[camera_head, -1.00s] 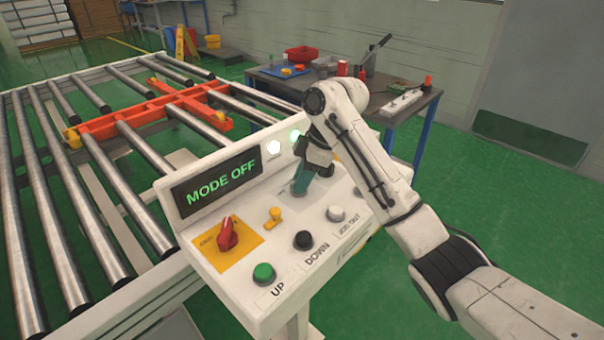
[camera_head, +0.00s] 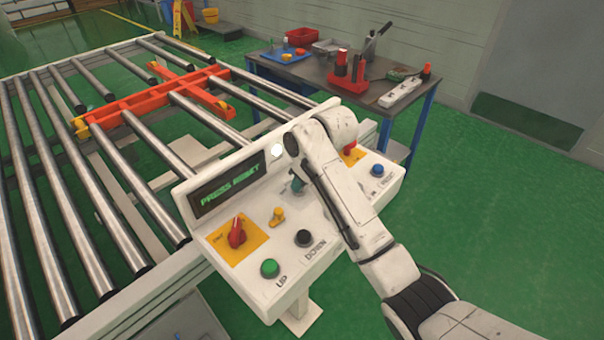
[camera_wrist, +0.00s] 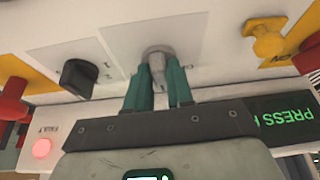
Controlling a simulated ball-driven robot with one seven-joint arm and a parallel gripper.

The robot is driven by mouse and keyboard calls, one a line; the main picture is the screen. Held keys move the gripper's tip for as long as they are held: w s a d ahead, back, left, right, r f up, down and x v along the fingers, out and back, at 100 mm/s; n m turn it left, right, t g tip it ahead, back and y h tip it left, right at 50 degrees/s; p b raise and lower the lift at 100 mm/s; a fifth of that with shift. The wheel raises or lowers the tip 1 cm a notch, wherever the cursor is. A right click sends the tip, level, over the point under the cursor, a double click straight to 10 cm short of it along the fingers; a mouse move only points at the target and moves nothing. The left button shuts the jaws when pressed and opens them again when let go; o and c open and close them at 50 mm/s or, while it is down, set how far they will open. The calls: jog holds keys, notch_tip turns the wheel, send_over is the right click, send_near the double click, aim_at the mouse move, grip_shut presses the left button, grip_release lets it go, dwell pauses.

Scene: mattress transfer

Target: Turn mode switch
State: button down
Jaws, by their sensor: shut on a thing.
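The control panel (camera_head: 222,255) shows in the head view with a lit display (camera_head: 229,188) that reads PRESS RESET. In the wrist view my gripper (camera_wrist: 158,80) has its teal fingers shut on the grey mode switch (camera_wrist: 157,52), one on each side. The switch sits on a white plate whose label is mostly hidden. In the head view my arm covers most of my gripper (camera_head: 296,184) and the switch.
In the wrist view, a black knob (camera_wrist: 79,78) and a lit red FAULT lamp (camera_wrist: 41,148) are left of my fingers; a yellow key (camera_wrist: 265,42) is right. The head view shows a red rotary switch (camera_head: 237,232), a roller conveyor (camera_head: 133,200) and a tool table (camera_head: 300,72).

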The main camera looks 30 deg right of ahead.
jog(key=shift+m, duration=0.3)
jog(key=c, duration=1.1)
grip_release()
jog(key=v, duration=1.1)
jog(key=shift+s+a, duration=0.1)
jog(key=shift+a, duration=0.1)
jog(key=shift+f, duration=0.1)
